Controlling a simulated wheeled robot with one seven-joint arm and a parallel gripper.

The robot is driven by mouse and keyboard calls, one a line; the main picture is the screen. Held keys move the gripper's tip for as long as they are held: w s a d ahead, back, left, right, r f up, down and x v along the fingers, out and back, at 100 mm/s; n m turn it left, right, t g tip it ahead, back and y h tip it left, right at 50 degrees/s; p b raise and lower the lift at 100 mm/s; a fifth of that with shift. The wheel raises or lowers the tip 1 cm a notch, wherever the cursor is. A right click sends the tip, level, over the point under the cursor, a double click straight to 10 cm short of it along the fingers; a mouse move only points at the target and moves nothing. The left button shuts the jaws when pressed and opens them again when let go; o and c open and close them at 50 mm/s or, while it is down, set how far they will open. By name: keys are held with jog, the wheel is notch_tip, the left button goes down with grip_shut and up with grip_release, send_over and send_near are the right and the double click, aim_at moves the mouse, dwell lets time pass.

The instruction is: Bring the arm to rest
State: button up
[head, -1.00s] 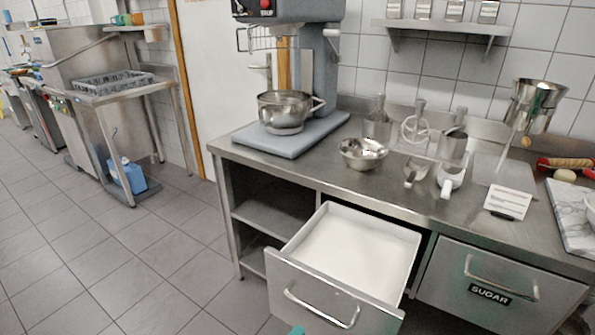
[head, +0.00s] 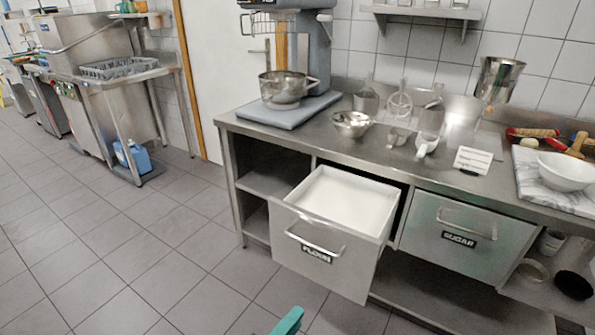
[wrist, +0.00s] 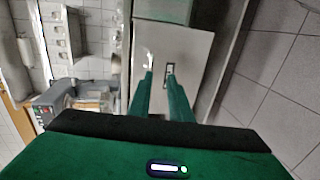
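My gripper (wrist: 159,76) shows two green fingers in the wrist view, apart with an empty gap between them. Its teal tip (head: 288,320) is at the bottom edge of the head view, in front of and apart from the drawer. The flour drawer (head: 318,250) is pulled out and holds white flour (head: 342,198). Its front and handle (wrist: 149,58) lie ahead of the fingers in the wrist view. Nothing is held. Most of my arm is out of the head view.
The sugar drawer (head: 470,237) is shut. The counter (head: 318,128) carries a mixer (head: 313,55), a steel bowl (head: 352,124), scoops and a white bowl (head: 567,171). A dishwashing table (head: 130,77) stands at left. The tiled floor (head: 150,250) is clear in front.

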jog(key=w+d+r+m+g, duration=0.2)
jog(key=w+d+m+g, duration=0.15)
jog(key=d, duration=0.45)
jog(key=w+d+r+m+g, duration=0.25)
jog(key=d+g, duration=0.25)
jog(key=d, duration=0.4)
jog(key=w+d+r+m+g, duration=0.2)
jog(key=w+d+m+g, duration=0.25)
jog(key=d, duration=0.35)
jog(key=s+d+r+m+y, duration=0.3)
jog(key=s+d+r+y, duration=0.1)
jog(key=s+d, duration=0.3)
jog(key=s+d+r+m+y, duration=0.4)
jog(key=s+d, duration=0.4)
jog(key=d, duration=0.2)
jog(key=shift+s+d+r+y, duration=0.15)
jog(key=shift+s+r+y, duration=0.15)
jog(key=shift+r, duration=0.3)
jog(key=shift+w+f, duration=0.25)
jog(key=shift+w, duration=0.45)
